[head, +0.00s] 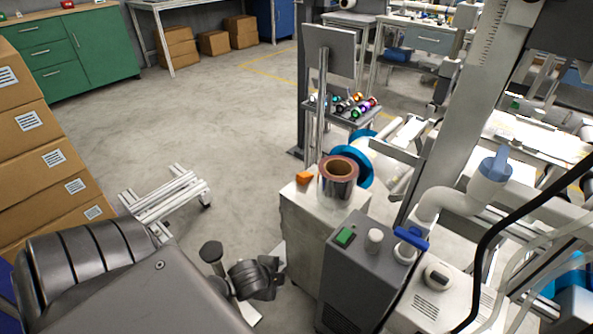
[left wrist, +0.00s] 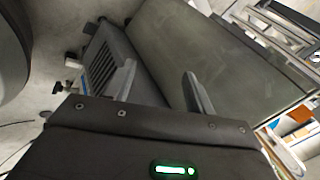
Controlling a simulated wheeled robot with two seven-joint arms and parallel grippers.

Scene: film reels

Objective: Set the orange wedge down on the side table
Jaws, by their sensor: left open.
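The orange wedge (head: 304,177) sits on the top of the pale side table (head: 307,200), near its back left edge and beside a copper-topped metallic roll (head: 338,182). Nothing is holding it. In the head view my left arm comes in from the lower left and its dark wrist end is low, in front of the side table; the fingertips are not clear there. In the left wrist view my left gripper (left wrist: 160,85) is open, with nothing between its fingers, facing a grey cabinet side (left wrist: 225,55). My right gripper is not in view.
A grey machine with a green button (head: 345,237) stands right of the side table. A stand with colourful rolls (head: 345,108) is behind. Cardboard boxes (head: 45,155) are stacked at left. A low metal frame (head: 165,195) lies on the open floor.

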